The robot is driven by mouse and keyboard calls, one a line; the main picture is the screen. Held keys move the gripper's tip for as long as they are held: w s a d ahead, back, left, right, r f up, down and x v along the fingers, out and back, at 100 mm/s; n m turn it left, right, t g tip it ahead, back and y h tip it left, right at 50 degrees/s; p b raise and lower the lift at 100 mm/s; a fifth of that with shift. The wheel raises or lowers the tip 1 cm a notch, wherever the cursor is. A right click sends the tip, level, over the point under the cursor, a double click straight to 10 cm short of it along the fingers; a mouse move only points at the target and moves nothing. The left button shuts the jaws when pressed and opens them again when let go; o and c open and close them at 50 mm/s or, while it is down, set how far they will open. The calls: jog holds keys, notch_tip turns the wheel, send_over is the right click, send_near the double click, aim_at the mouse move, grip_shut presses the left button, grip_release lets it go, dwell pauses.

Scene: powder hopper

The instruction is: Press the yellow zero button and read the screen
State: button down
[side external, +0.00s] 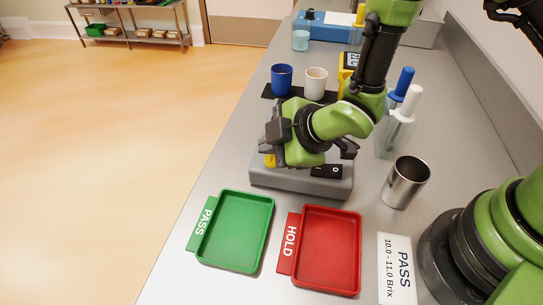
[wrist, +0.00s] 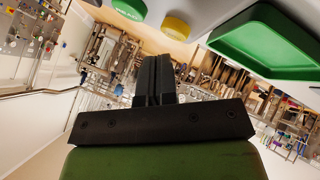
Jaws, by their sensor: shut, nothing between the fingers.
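The grey instrument (side external: 300,182) stands on the bench behind the green and red trays. Its small black screen (side external: 327,171) faces up at its right; the digits are too small to read. The yellow button (side external: 270,160) shows at its left end, and in the wrist view the yellow button (wrist: 176,27) is round and lies beyond my fingertips, slightly right. My gripper (side external: 266,146) is just above the instrument's left end, close to the button; contact cannot be told. In the wrist view my gripper (wrist: 154,62) has its two dark fingers together, with nothing between them.
A green PASS tray (side external: 269,237) and a red HOLD tray (side external: 357,252) lie in front. A steel cup (side external: 406,182) stands to the right. Blue (side external: 281,79) and white (side external: 315,83) cups stand behind. A green round part (wrist: 130,9) shows beside the button in the wrist view.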

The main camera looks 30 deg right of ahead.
aim_at(272, 161)
jog(key=shift+r, duration=0.15)
jog(key=shift+r, duration=2.4)
jog(key=shift+d+r, duration=0.1)
jog(key=shift+r, duration=0.1)
jog(key=s+d+r+m+h, duration=0.2)
jog(key=s+d+r+m, duration=0.1)
jog(key=d+r+m, duration=0.75)
jog(key=s+d+r+m, duration=0.2)
jog(key=s+r+m, duration=0.1)
jog(key=s, duration=0.4)
jog(key=s+d+r+m+g, duration=0.1)
jog(key=s+r+m, duration=0.3)
jog(key=s, duration=0.4)
jog(key=shift+d+r+m, duration=0.3)
jog(key=shift+d+m, duration=0.25)
jog(key=shift+s, duration=0.1)
dwell(1.4)
